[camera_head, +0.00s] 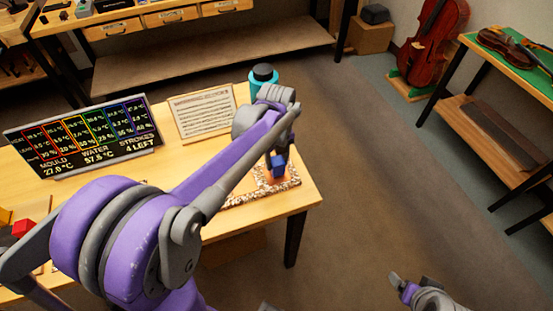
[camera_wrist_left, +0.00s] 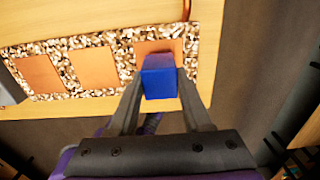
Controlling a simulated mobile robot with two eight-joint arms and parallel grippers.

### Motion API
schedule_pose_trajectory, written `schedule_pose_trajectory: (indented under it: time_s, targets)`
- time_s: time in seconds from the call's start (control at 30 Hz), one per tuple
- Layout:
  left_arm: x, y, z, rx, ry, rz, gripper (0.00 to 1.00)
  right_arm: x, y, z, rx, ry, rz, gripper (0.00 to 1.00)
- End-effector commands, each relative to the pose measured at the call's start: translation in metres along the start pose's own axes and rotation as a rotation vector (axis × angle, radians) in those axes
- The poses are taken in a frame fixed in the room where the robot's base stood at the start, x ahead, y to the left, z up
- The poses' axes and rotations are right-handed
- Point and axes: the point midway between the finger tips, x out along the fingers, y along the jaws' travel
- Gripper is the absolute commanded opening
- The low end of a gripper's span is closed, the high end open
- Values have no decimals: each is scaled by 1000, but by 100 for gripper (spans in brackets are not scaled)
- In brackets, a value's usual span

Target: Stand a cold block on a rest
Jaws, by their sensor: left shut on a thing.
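A blue block (camera_head: 278,168) is held between the fingers of my left gripper (camera_head: 277,160), near the table's right end. In the left wrist view the block (camera_wrist_left: 160,82) sits between the two grey fingers, over or on the right-hand orange pad of a speckled rest (camera_wrist_left: 118,62). I cannot tell whether it touches the pad. The rest (camera_head: 289,184) shows in the head view under the gripper, partly hidden by my arm. Its other two pads in the wrist view are bare. My right gripper (camera_head: 402,286) is low at the bottom right, away from the table; its opening is unclear.
A display board (camera_head: 85,137) with temperatures and "4 LEFT" stands on the table (camera_head: 140,195). A framed sheet (camera_head: 205,112) and a teal jar (camera_head: 262,80) stand behind my arm. A red block (camera_head: 23,228) is at left. Open floor lies to the right.

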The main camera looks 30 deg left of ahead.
Motion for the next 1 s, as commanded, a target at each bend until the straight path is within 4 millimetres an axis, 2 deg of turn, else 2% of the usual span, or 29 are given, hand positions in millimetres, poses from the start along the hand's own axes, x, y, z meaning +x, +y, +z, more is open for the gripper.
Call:
schedule_pose_trajectory:
  time_s: [0.67, 0.7, 0.9, 1.0]
  targets:
    - [10, 0, 0, 0, 0, 0, 0, 6, 0, 7, 0, -6, 0, 84]
    - [11, 0, 0, 0, 0, 0, 51, 6, 0, 7, 0, -6, 0, 84]
    - [10, 0, 0, 0, 0, 0, 84, 6, 0, 6, 0, -5, 0, 84]
    - [10, 0, 0, 0, 0, 0, 84, 6, 0, 6, 0, -5, 0, 84]
